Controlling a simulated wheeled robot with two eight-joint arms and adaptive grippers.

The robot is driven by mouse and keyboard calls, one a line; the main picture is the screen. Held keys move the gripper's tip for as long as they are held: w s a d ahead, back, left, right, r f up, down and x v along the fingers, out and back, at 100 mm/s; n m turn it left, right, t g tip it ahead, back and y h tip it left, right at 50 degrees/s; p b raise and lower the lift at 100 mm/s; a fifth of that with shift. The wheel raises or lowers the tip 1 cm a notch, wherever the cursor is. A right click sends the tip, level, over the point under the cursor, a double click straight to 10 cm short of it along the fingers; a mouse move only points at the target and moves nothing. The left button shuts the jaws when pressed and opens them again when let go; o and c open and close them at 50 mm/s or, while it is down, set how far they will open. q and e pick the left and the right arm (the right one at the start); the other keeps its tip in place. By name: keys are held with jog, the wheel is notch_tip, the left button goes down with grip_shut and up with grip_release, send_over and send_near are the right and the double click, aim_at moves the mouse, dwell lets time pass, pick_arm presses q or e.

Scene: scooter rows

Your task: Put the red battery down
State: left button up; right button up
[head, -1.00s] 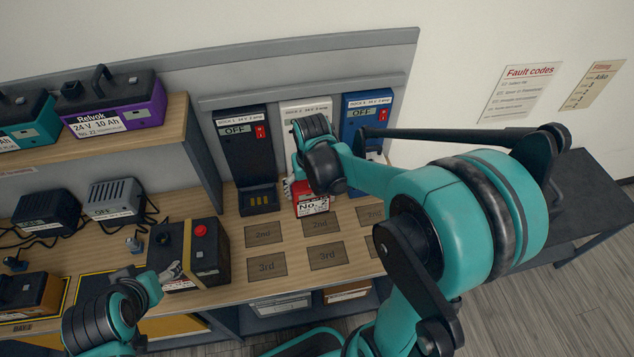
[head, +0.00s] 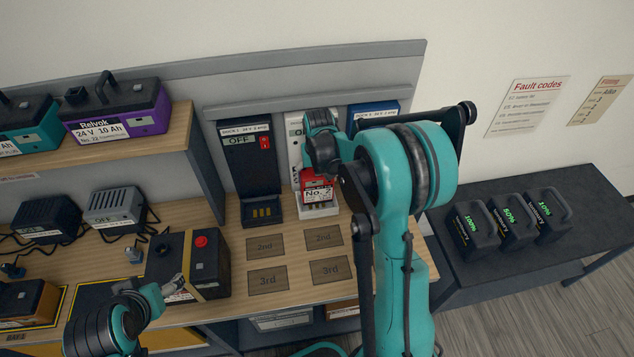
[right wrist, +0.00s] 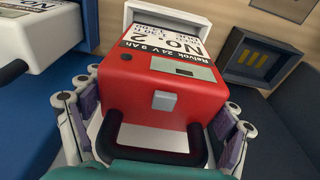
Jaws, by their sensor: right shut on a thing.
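The red battery (head: 318,188), labelled No. 2, is at the white dock (head: 296,152), between the black and blue docks. The dock's white cradle (head: 319,210) shows just below it; I cannot tell whether the battery rests in it. My right gripper (right wrist: 155,118) is shut on the red battery (right wrist: 165,88), with a finger at each side and the black handle nearest the wrist. In the head view my right arm hides most of that grip. My left gripper (head: 178,285) is low by a dark box with a red button (head: 195,262); its opening is unclear.
The black dock (head: 250,160) has an empty cradle; the blue dock (head: 374,108) is mostly hidden by my arm. Marked squares, 2nd (head: 265,246) and 3rd (head: 268,281), lie bare in front. A side table (head: 590,215) holds 3 dark packs.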

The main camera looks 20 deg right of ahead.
aim_at(316, 186)
jog(key=shift+f+b, duration=0.65)
jog(key=shift+f, duration=1.3)
jog(key=shift+f, duration=0.15)
jog(key=o, duration=1.7)
jog(key=shift+s, duration=0.1)
